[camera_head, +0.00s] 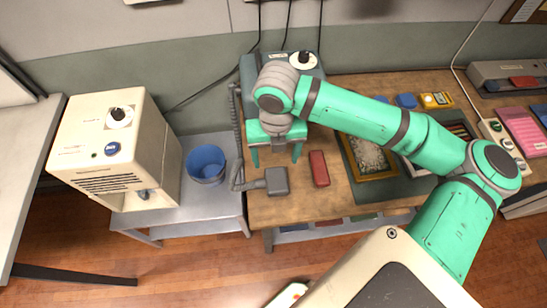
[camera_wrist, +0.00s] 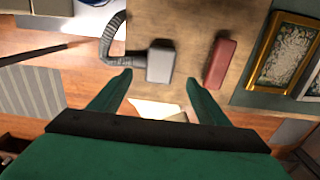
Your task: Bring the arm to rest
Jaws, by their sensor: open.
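My green arm reaches left from the lower right over the wooden table (camera_head: 337,200) in the head view. My gripper (camera_head: 276,158) hangs over the table's left part, just in front of a teal and grey machine (camera_head: 250,75). In the wrist view the two green fingers of my gripper (camera_wrist: 158,90) stand wide apart with nothing held between them. Beyond the fingertips, a grey hose nozzle (camera_wrist: 160,62) lies on the table, with a red block (camera_wrist: 219,62) to its right. The lower part of the machine is partly hidden by my gripper.
A gold-framed picture (camera_head: 378,178) lies right of the red block. On the left, a cream machine (camera_head: 130,165) and a blue bucket (camera_head: 206,163) stand on a grey side table (camera_head: 222,202). Coloured items crowd the right end. Open wooden floor (camera_head: 190,262) lies in front.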

